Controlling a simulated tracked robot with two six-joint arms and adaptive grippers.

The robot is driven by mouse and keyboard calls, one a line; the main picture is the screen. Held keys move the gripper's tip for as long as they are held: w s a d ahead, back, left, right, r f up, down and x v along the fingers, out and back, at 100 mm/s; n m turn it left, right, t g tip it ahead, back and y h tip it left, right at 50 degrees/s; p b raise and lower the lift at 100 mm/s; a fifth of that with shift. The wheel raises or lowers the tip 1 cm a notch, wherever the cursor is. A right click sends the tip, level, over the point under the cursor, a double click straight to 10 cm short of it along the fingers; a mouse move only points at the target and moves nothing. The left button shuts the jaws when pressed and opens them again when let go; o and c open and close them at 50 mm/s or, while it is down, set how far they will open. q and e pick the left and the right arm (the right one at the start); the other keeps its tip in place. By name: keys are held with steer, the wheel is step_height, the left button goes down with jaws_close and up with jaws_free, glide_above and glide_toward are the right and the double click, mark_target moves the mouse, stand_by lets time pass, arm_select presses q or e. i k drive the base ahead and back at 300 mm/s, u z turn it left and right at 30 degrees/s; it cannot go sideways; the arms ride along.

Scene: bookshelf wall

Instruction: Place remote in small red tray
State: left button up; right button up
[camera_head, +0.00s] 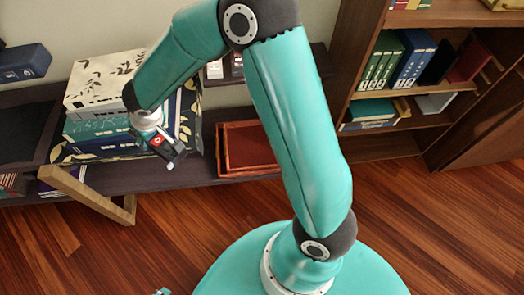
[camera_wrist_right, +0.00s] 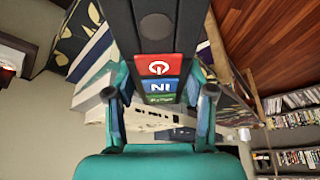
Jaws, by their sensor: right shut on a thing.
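My right gripper (camera_head: 158,136) is shut on the black remote (camera_head: 172,152) and holds it in front of the stacked books, left of the tray. In the right wrist view, the remote (camera_wrist_right: 158,30) stretches away between the two fingers of my right gripper (camera_wrist_right: 158,98), with red, blue and green keys at its near end. The small red tray (camera_head: 248,148) lies on the dark low shelf. It looks empty, and my right arm crosses close to its right side. A small teal piece at the bottom edge may be my left gripper (camera_head: 162,292); its jaws are not readable.
A patterned box (camera_head: 105,80) lies on stacked books (camera_head: 100,128) left of the tray. A dark blue box (camera_head: 22,62) is at the far left. A wooden bookcase (camera_head: 345,75) stands right. A slanted wooden leg (camera_head: 90,195) is below the shelf. The wood floor is clear in front.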

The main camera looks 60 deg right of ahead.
mark_target(260, 143)
steer(key=k, duration=0.95)
steer(key=z, duration=0.2)
steer(key=i, duration=0.5)
steer(key=z, duration=0.85)
steer(key=i, duration=0.75)
steer(key=z, duration=0.1)
